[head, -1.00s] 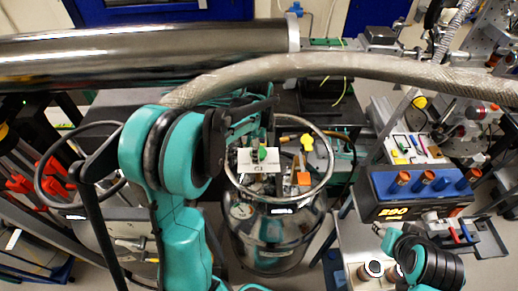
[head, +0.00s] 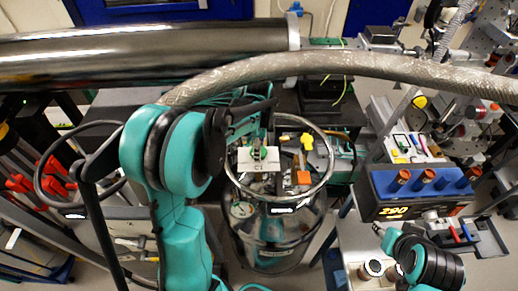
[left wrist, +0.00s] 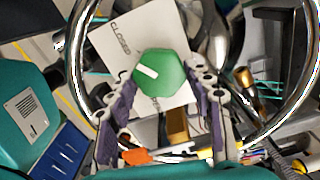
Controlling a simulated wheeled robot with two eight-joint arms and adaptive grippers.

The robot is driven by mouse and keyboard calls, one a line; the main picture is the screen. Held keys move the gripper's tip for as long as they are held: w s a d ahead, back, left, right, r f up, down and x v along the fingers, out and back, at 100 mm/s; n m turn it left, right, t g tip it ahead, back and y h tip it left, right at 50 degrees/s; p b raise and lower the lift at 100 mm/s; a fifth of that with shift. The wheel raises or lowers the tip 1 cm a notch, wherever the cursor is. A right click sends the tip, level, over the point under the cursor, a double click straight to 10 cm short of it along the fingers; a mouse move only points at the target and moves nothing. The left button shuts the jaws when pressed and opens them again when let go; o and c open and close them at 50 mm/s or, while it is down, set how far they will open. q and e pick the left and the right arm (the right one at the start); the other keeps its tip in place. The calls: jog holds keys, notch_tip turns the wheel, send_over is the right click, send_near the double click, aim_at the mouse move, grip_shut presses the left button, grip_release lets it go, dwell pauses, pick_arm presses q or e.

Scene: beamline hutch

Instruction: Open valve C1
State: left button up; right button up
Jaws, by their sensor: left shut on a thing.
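The green valve knob (left wrist: 160,77) with a white pointer bar sits on a white plate (left wrist: 112,62) in the left wrist view. The plate reads "CLOSED" at its upper left; other lettering below the knob is partly hidden. The pointer bar lies toward the knob's left side. In the head view the plate (head: 259,167) carries the label C1, and the knob is mostly hidden. My left gripper (left wrist: 162,92) is shut on the knob, one finger on each side. Part of my right arm shows at the lower right of the head view; its gripper is not visible.
A metal ring (head: 328,180) surrounds the valve on top of a shiny vessel (head: 270,240). A yellow handle (head: 307,141) and an orange block (head: 303,177) are close by. A braided hose (head: 340,63) runs behind. A blue-topped box (head: 405,190) stands at the right.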

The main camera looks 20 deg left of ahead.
pick_arm(q)
jog(key=n+b, duration=0.2)
jog(key=n, duration=0.3)
jog(key=shift+f+n, duration=0.1)
jog(key=shift+n, duration=0.3)
jog(key=n+b, duration=0.1)
jog(key=n, duration=0.4)
jog(key=n+b, duration=0.1)
jog(key=n, duration=0.4)
jog(key=shift+w+a+n, duration=0.1)
jog(key=shift+n, duration=0.3)
jog(key=n+b, duration=0.1)
jog(key=n, duration=0.4)
jog(key=shift+n, duration=0.4)
jog(key=o, duration=1.2)
jog(key=shift+c, duration=0.2)
